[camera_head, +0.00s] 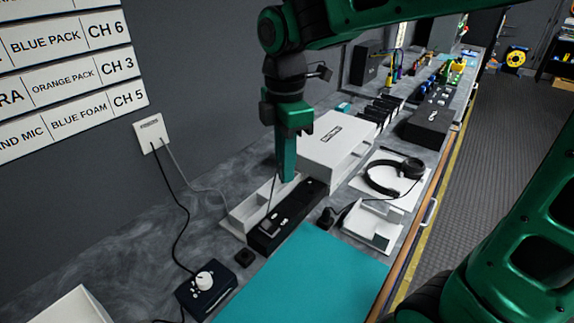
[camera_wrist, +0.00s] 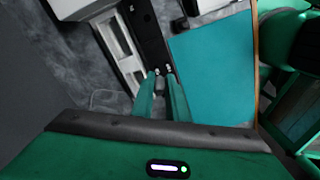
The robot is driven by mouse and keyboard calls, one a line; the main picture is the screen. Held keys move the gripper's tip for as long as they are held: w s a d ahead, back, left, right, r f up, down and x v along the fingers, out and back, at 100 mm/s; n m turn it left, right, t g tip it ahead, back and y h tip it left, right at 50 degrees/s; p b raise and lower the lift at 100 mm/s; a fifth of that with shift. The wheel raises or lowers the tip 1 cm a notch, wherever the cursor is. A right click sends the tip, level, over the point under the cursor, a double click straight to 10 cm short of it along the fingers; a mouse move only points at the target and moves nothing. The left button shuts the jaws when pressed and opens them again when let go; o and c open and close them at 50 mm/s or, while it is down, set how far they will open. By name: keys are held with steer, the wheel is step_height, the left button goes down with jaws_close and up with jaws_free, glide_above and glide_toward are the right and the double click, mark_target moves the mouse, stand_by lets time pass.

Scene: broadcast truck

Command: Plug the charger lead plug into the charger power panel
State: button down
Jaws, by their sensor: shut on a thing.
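My gripper (camera_head: 287,178) points down over a long black unit (camera_head: 310,197) on the counter, with its fingers close together. In the wrist view my fingertips (camera_wrist: 164,77) are shut on a small dark thing, which looks like the charger lead plug (camera_wrist: 160,86); the fingers mostly hide it. The black unit, also in the wrist view (camera_wrist: 149,38), has small white marks near the fingertips and may be the charger power panel; I cannot read a label. A thin dark line, perhaps the lead, drops from the gripper to the unit. I cannot tell whether plug and unit touch.
A white tray (camera_head: 241,214) adjoins the unit, and a white box (camera_head: 335,138) stands behind it. A teal mat (camera_head: 300,282) lies in front. A headset (camera_head: 393,176) is to the right. A wall plate (camera_head: 150,132) with two cables and a black knob box (camera_head: 207,290) are left.

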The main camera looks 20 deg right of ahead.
steer(key=w+d+f+m, duration=0.1)
steer(key=w+d+f, duration=0.2)
steer(key=d, duration=0.6)
steer(key=shift+w+y, duration=0.3)
steer(key=shift+w, duration=0.7)
steer(key=shift+f, duration=2.9)
steer(key=shift+s+f, duration=0.1)
steer(key=shift+f, duration=1)
steer(key=c, duration=1.7)
jaws_free()
steer(key=shift+o, duration=0.2)
step_height(320, 180, up, 11)
steer(key=shift+d, duration=0.35)
